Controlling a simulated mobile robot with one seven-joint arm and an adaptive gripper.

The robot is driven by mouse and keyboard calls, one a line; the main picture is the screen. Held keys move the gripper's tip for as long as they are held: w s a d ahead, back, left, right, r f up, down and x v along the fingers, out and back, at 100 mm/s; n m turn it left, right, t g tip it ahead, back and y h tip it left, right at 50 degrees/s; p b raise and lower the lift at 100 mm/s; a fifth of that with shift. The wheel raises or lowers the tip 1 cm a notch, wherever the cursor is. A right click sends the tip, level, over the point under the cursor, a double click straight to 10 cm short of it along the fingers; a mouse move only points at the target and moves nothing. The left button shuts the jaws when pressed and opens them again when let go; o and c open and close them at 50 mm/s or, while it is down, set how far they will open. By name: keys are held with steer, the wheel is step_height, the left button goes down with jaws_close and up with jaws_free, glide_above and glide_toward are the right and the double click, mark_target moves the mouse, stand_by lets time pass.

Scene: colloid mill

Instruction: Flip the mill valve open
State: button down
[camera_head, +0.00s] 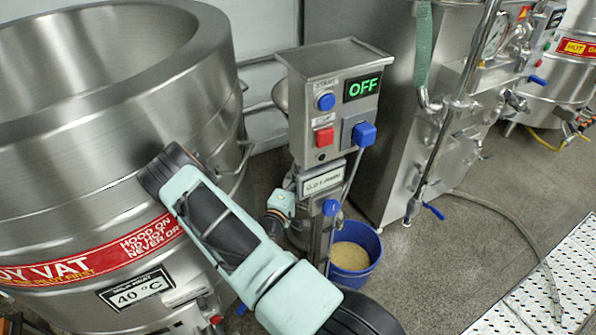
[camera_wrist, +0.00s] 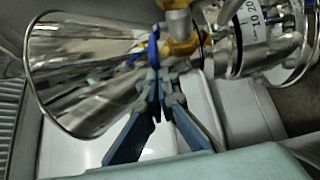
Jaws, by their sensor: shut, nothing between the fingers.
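The mill is a steel unit with a control box (camera_head: 330,100) reading OFF, at the middle of the head view. A blue handle (camera_head: 330,207) shows low on its front, above a blue bucket. In the wrist view a thin blue lever (camera_wrist: 153,46) stands beside a brass-coloured fitting (camera_wrist: 182,46), next to a shiny steel cone (camera_wrist: 85,65). My gripper (camera_wrist: 164,74) is shut and empty, its tips just below the blue lever. Whether they touch it I cannot tell. In the head view the fingers are hidden or too small to make out.
A large steel vat (camera_head: 80,130) fills the left. The blue bucket (camera_head: 372,245) holds pale material below the mill. A steel machine (camera_head: 400,120) stands behind to the right. A hose (camera_head: 510,220) lies on the otherwise open floor near a metal grating (camera_head: 570,270).

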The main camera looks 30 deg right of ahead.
steer(key=s+d+p, duration=0.2)
steer(key=s+p, duration=0.1)
steer(key=s, duration=0.2)
steer(key=shift+s+d, duration=0.25)
steer(key=shift+d, duration=0.1)
steer(key=shift+a, duration=0.1)
stand_by(0.5)
steer(key=v, duration=1.2)
